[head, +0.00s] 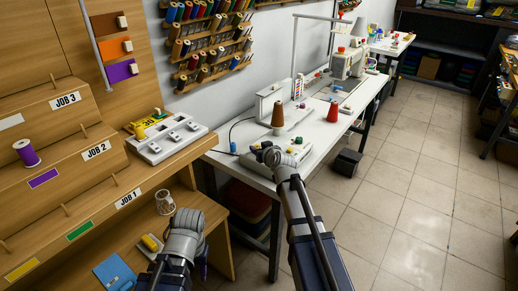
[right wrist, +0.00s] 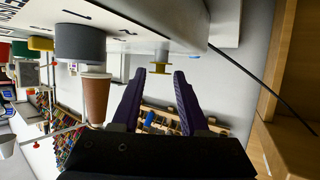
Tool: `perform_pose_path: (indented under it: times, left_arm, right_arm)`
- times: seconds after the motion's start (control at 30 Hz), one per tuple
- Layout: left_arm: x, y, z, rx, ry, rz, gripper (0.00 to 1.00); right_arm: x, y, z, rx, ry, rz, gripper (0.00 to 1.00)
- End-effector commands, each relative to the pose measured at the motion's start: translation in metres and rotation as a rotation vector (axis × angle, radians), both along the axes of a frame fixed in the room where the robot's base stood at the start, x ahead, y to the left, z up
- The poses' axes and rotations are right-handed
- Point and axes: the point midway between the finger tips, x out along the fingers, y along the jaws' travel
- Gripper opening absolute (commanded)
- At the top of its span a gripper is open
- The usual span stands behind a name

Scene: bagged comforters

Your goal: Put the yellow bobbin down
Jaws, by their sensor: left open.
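The picture there is upside down. My right gripper (right wrist: 159,79) is open, its two purple fingers apart, with the bobbin at the gap between the fingertips and no visible contact. In the head view my right gripper (head: 272,155) is above the white table beside the brown cone (head: 278,116); it hides the bobbin there. My left gripper (head: 190,222) is open and empty over the lower wooden desk, close to a yellow item (head: 151,242).
The white sewing table (head: 232,148) carries a sewing machine (head: 346,62) at its far end. Job shelves (head: 128,197) stand at left, with a purple spool (head: 26,152) and a white tray device (head: 168,137). A clear cup (head: 165,202) is near my left gripper. The tiled floor is open at right.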

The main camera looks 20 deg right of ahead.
Motion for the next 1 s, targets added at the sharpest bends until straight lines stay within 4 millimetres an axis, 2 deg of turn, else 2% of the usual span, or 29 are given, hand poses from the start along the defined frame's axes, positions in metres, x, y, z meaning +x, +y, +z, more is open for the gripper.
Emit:
perform_pose_path:
  times: [0.03,0.17,0.43,0.6,0.8,1.0]
  left_arm:
    - [0.0,0.0,0.0,0.0,0.0,0.0,0.5]
    - [0.0,0.0,0.0,0.0,0.0,0.0,0.5]
    - [0.0,0.0,0.002,0.0,0.0,0.0,0.5]
    - [0.0,0.0,0.019,0.0,0.0,0.0,0.5]
    - [0.0,0.0,0.034,0.0,0.0,0.0,0.5]
    - [0.0,0.0,0.048,0.0,0.0,0.0,0.5]
  right_arm:
    - [0.0,0.0,0.0,0.0,0.0,0.0,0.51]
    - [0.0,0.0,0.0,0.0,0.0,0.0,0.65]
    - [0.0,0.0,0.002,0.0,0.0,0.0,0.65]
    - [0.0,0.0,0.019,0.0,0.0,0.0,0.65]
    - [-0.048,-0.003,0.034,0.001,0.0,-0.001,0.65]
    - [-0.082,-0.006,0.048,0.0,0.0,-0.001,0.65]
